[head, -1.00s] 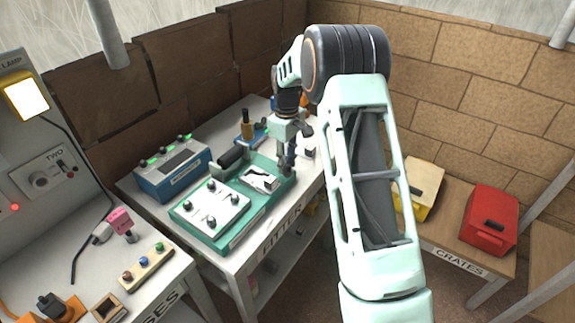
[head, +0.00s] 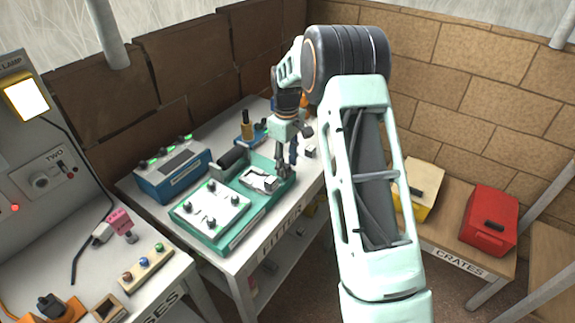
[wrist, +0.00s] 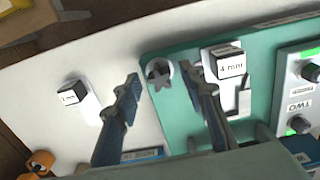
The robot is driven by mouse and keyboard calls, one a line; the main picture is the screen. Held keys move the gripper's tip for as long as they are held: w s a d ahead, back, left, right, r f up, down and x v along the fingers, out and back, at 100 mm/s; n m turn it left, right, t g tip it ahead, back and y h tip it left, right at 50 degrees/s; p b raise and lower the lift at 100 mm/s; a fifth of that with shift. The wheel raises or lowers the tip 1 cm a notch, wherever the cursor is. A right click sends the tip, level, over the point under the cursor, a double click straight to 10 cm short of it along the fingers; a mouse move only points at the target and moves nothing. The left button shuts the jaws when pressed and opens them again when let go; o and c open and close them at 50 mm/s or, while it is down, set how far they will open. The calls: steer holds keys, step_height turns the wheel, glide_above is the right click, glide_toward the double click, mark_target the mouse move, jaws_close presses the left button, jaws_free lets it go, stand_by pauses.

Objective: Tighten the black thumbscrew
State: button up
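The black star-headed thumbscrew (wrist: 159,75) sits at the edge of the green fixture (wrist: 180,125) in the wrist view. My gripper (wrist: 163,82) is open, with one finger on each side of the thumbscrew. In that picture the right finger looks close to it and the left finger farther off; I cannot tell whether either touches. In the head view my gripper (head: 286,168) points down over the right end of the green fixture (head: 232,240), and the thumbscrew cannot be made out there.
A block marked 4 mm (wrist: 228,62) stands close to the right finger. A similar pale block (wrist: 72,94) stands to the left. A white panel with several knobs (head: 222,207) and a blue box (head: 172,173) lie left of my gripper. Red and yellow crates are at right.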

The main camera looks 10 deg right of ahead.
mark_target(287, 165)
steer(key=shift+r, duration=0.1)
steer(key=shift+r+p, duration=1.2)
steer(key=shift+r, duration=0.75)
steer(key=n, duration=0.5)
steer(key=shift+n+p, duration=0.3)
steer(key=shift+p, duration=0.1)
steer(key=n+p, duration=0.1)
steer(key=n, duration=0.4)
steer(key=shift+n, duration=0.7)
steer(key=shift+f, duration=0.25)
